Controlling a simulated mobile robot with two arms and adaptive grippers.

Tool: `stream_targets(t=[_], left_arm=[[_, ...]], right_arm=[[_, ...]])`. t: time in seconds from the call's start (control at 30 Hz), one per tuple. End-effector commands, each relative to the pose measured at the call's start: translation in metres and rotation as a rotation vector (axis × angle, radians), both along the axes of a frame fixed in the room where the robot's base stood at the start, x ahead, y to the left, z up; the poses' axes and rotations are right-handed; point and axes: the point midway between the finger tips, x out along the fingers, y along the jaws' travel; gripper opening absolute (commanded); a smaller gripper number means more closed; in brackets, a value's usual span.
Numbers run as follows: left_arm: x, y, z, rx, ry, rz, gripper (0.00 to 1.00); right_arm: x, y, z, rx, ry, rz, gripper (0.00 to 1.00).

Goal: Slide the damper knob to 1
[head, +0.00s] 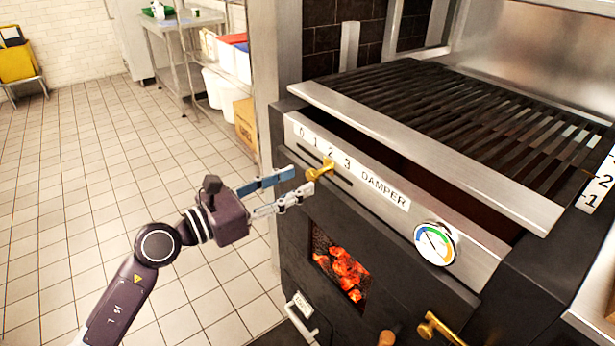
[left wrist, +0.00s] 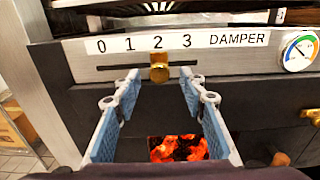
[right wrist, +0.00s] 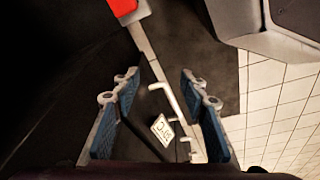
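The brass damper knob (head: 320,169) sits in a horizontal slot on the grill's steel front panel, below the label strip (head: 345,165) marked 0, 1, 2, 3 and DAMPER. In the left wrist view the knob (left wrist: 159,69) stands under the 2. My left gripper (head: 302,183) is open in front of the panel. In the left wrist view its two fingers (left wrist: 158,82) lie to either side of the knob, with a gap on both sides. My right gripper (right wrist: 160,80) is open and empty in the right wrist view; it is not seen in the head view.
Glowing coals (head: 343,272) show in the firebox window below the slot. A round gauge (head: 434,244) and a brass handle (head: 440,328) are to the right. The slatted grill (head: 450,110) lies above.

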Motion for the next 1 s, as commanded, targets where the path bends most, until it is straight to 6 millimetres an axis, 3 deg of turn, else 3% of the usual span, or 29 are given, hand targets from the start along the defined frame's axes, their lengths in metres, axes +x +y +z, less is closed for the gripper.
stream_targets(t=[0.3,0.67,1.0], left_arm=[[0.027,-0.036,0.001,-0.006,0.003,0.001,0.38],[0.03,-0.04,0.0,-0.004,0.004,0.002,0.38],[0.03,-0.04,0.0,-0.004,0.004,0.002,0.01]], right_arm=[[-0.003,-0.001,-0.006,-0.002,0.003,0.001,0.4],[-0.003,0.004,-0.005,-0.008,0.003,0.0,0.4],[-0.003,0.003,-0.005,-0.008,0.004,0.001,0.4]])
